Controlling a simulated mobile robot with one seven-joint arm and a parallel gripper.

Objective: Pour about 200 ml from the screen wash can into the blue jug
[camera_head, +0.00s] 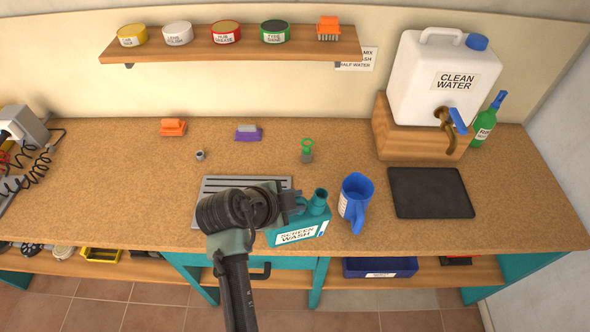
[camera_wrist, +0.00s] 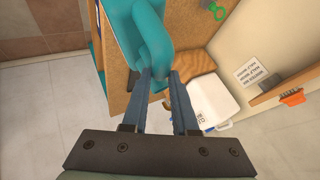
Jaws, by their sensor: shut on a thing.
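The teal screen wash can (camera_head: 298,233) is near the front edge of the bench in the head view, its neck pointing up at its right end. My gripper (camera_head: 290,203) is shut on the can at its upper part, coming from the left. In the wrist view the can (camera_wrist: 143,35) fills the top middle, between and beyond my gripper's fingers (camera_wrist: 163,82). The blue jug (camera_head: 355,200) stands upright on the bench just right of the can, apart from it, handle toward the front. I cannot tell whether the can touches the bench, nor see the jug's contents.
A slotted grey tray (camera_head: 214,188) lies left of the can. A dark mat (camera_head: 430,193) lies right of the jug. A clean water container (camera_head: 440,80) with a tap stands on a wooden block behind it. A small green-topped item (camera_head: 307,151) stands behind the can.

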